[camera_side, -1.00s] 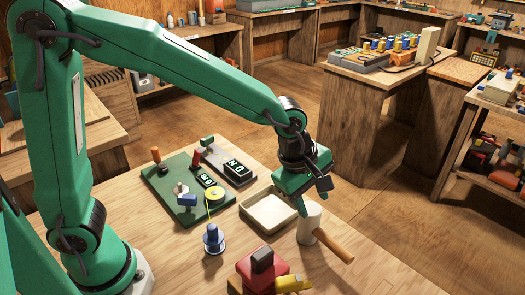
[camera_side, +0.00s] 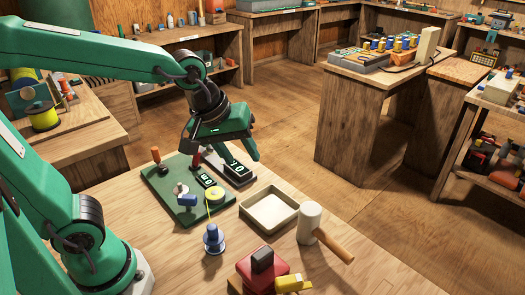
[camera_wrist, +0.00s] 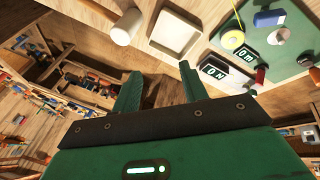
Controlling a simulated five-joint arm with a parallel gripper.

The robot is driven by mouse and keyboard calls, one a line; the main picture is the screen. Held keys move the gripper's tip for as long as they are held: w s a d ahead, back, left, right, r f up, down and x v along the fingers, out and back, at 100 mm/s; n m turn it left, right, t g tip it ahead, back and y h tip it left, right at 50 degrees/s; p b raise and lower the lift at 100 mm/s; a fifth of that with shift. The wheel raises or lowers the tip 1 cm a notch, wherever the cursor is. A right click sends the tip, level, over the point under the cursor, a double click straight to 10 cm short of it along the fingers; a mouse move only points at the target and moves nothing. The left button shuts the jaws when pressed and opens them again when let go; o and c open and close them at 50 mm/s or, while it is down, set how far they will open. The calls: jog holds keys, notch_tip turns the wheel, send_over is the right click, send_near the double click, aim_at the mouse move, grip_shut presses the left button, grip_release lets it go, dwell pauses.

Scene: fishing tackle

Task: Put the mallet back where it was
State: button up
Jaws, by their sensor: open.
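The mallet has a pale cylindrical head (camera_side: 310,222) and a wooden handle (camera_side: 334,244). It is on the wooden table, right of the tray, with the head upright and the handle pointing to the front right. In the wrist view the mallet head (camera_wrist: 126,27) shows at the top left. My gripper (camera_side: 226,160) is open and empty, well away from the mallet, above the grey switch box at the table's back. In the wrist view its jaws (camera_wrist: 159,72) are apart with nothing between them. The gripper partly hides the switch box.
An empty cream tray (camera_side: 268,211) lies left of the mallet. A green board (camera_side: 160,187) carries a line spool, a lever and a display. The grey switch box (camera_side: 239,171) has an "ON" display. A blue spool (camera_side: 213,239) and a red block (camera_side: 262,270) stand in front.

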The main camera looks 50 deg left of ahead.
jog(key=s+a+m+t+y, duration=0.1)
jog(key=s+a+m, duration=0.5)
jog(key=s+m, duration=0.1)
jog(key=shift+s+a+r+m, duration=0.3)
jog(key=shift+s+a+r, duration=0.1)
jog(key=shift+s, duration=0.5)
